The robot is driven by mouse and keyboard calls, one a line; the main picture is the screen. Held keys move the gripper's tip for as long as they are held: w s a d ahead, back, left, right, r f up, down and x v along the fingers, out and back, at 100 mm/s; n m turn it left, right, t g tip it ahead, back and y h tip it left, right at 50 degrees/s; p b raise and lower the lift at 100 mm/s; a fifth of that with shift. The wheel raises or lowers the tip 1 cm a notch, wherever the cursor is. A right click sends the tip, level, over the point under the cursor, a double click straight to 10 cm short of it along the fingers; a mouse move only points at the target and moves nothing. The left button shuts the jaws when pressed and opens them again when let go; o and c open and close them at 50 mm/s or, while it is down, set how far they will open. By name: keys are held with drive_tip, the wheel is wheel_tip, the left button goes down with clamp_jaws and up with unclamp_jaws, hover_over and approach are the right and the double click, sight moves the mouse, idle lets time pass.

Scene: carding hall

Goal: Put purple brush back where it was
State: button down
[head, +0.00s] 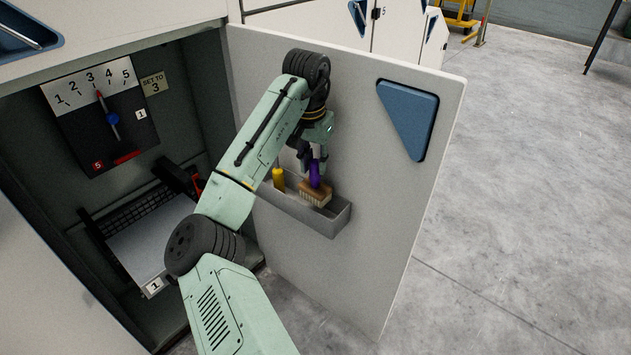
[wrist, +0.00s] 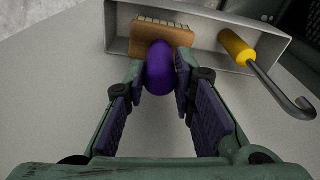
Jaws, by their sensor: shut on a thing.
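The purple brush has a purple handle (head: 315,173) and a tan wooden head with pale bristles (head: 316,195). My gripper (head: 314,162) is shut on the handle from above. In the wrist view the brush (wrist: 159,68) sits between the fingers, with its head over the grey door tray (wrist: 200,50). In the head view the brush head is at the right part of the tray (head: 305,212), at its rim. I cannot tell whether it touches the tray floor. A yellow-handled hook tool (head: 279,180) stands in the tray to the left.
The tray is fixed on the inside of the open cabinet door (head: 400,215), which has a blue triangular recess (head: 408,118). To the left, the open cabinet holds a dial panel (head: 100,110) and a metal plate (head: 155,240). The floor at right is clear.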

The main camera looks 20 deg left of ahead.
sight(316, 183)
wheel_tip(316, 183, down, 6)
drive_tip(key=shift+f+p, duration=0.1)
drive_tip(key=shift+p, duration=0.5)
drive_tip(key=shift+w+d+f, duration=0.1)
drive_tip(key=shift+w+f, duration=0.05)
drive_tip(key=shift+f, duration=0.15)
drive_tip(key=c, duration=1.3)
unclamp_jaws()
drive_tip(key=shift+f, duration=0.1)
drive_tip(key=shift+c, duration=0.2)
drive_tip(key=r, duration=0.4)
drive_tip(key=s+r, duration=0.1)
drive_tip(key=r, duration=0.3)
drive_tip(key=r+b, duration=0.1)
drive_tip(key=r, duration=0.3)
drive_tip(key=shift+s+r, duration=0.1)
drive_tip(key=shift+s, duration=0.1)
